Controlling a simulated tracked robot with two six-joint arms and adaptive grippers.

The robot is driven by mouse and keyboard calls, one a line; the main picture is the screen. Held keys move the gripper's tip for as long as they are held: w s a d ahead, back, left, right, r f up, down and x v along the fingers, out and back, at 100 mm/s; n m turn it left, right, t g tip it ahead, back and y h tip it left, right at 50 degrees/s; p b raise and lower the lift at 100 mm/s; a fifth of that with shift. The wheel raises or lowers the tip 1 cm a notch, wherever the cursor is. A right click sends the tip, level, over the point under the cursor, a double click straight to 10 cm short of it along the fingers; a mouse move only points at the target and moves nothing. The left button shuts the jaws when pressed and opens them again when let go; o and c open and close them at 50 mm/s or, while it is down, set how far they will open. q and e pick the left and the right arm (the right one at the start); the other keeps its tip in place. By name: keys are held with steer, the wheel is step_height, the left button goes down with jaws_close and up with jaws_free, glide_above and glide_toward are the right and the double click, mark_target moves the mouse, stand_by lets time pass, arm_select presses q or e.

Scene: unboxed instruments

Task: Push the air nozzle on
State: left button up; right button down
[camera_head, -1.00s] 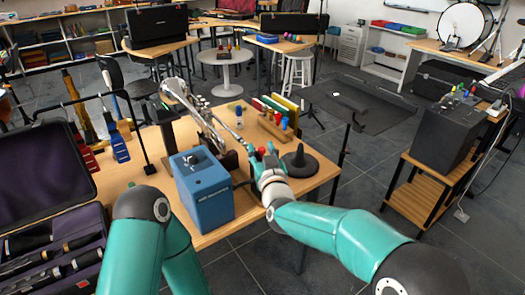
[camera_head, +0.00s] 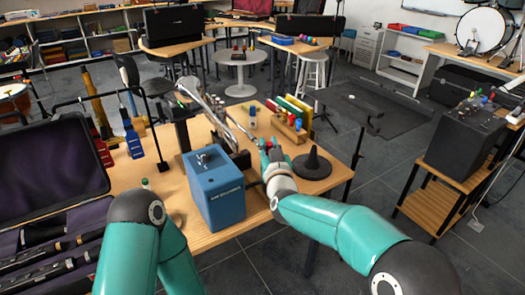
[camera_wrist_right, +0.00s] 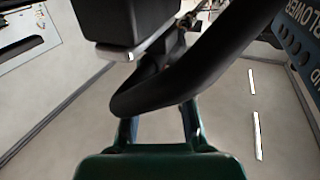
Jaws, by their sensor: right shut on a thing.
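The blue air blower box (camera_head: 213,190) stands on the wooden table, with a dark knob on top. Part of it shows in the right wrist view (camera_wrist_right: 299,48) at the top right. My right gripper (camera_head: 268,149) is beyond and right of the box, near the silver instrument (camera_head: 216,118). In the right wrist view, a thick black hose (camera_wrist_right: 160,98) bends across my right gripper's (camera_wrist_right: 160,122) teal fingers, which are shut on it. The nozzle end and any contact with the instrument cannot be made out. My left arm is bent at the lower left; its gripper is out of sight.
A black cone stand (camera_head: 313,164) stands on the table right of my right gripper. A wooden rack (camera_head: 289,129) with coloured items is behind it. An open dark case (camera_head: 50,165) lies at left.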

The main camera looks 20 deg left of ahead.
steer(key=shift+r, duration=0.15)
steer(key=c, duration=1.4)
jaws_free()
steer(key=o, duration=0.4)
steer(key=shift+w+a, duration=0.15)
steer(key=shift+w, duration=0.05)
steer(key=shift+c, duration=0.2)
steer(key=shift+s, duration=0.1)
steer(key=v, duration=1.2)
